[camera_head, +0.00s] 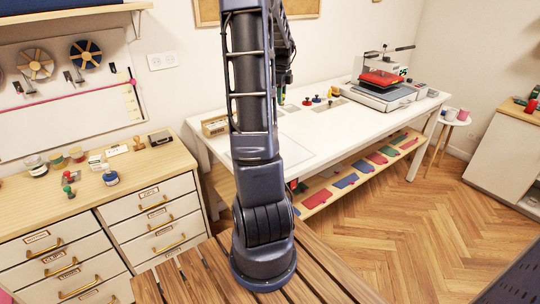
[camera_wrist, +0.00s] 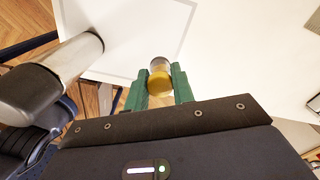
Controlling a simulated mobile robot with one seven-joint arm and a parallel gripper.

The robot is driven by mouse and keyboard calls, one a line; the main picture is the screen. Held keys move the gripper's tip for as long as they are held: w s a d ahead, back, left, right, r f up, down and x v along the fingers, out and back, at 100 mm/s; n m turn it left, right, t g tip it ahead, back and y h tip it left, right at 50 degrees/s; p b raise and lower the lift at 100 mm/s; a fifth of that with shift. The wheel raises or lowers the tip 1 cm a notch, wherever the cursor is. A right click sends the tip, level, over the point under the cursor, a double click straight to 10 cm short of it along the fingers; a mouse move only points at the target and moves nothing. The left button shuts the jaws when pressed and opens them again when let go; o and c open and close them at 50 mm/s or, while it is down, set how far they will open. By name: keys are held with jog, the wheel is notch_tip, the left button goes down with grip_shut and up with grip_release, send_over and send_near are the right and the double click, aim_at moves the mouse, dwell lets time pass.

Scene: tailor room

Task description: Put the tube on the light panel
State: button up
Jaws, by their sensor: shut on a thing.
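The tube (camera_wrist: 159,78) is a short cylinder with a yellow lower part and a grey, clearer upper part. My gripper (camera_wrist: 159,82) has green fingers shut on its two sides in the wrist view. The light panel (camera_wrist: 135,30) looks like a thin white sheet with a faint border, lying on the white table at the upper left of the wrist view. The tube appears over the panel's near right edge; its height above the surface I cannot tell. In the head view my arm hides most of the gripper and the tube.
The white table (camera_head: 330,145) carries a press (camera_head: 385,85) at its far right end and several small coloured items behind my arm. A wooden box (camera_head: 215,126) stands at its left end. A drawer cabinet (camera_head: 150,220) with bottles and stamps stands left.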

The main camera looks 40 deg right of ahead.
jog(key=shift+s+d+f, duration=0.2)
jog(key=shift+s, duration=0.1)
notch_tip(320, 180, down, 20)
jog(key=shift+r, duration=0.25)
jog(key=shift+f, duration=0.1)
jog(key=o, duration=1)
notch_tip(320, 180, up, 12)
jog(key=shift+r, duration=0.1)
dwell(0.4)
